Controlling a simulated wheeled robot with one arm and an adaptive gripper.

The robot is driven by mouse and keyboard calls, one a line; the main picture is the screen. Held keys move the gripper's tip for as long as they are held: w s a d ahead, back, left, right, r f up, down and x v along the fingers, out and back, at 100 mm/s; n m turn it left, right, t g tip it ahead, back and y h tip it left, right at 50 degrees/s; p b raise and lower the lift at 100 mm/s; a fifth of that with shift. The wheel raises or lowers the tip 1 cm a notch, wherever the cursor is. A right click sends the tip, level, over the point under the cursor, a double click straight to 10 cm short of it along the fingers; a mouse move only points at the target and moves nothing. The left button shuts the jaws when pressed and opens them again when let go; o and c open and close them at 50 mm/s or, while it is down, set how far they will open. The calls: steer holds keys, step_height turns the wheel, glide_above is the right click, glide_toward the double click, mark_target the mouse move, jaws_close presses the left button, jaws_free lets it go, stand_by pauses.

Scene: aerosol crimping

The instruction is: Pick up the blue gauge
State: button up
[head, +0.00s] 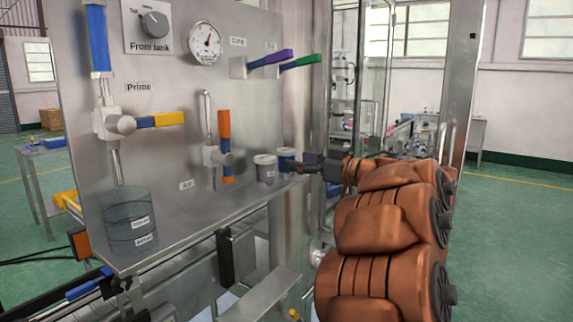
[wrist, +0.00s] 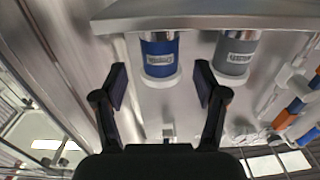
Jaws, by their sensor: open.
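The blue gauge (head: 286,154) is a short blue cylinder with a white end and a label. It stands on the steel shelf beside a similar grey gauge (head: 265,168). In the wrist view the blue gauge (wrist: 160,56) lies centrally between the fingertips of my gripper (wrist: 161,80), with the grey gauge (wrist: 236,54) to its right. My gripper (head: 303,166) is open and reaches the blue gauge from the right in the head view. A gap shows on each side between fingers and gauge.
The steel shelf (head: 170,240) carries a clear beaker (head: 130,222) at the left. A steel post stands close to my gripper.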

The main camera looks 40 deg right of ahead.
mark_target(286, 158)
steer(key=shift+x, duration=2.4)
jaws_close()
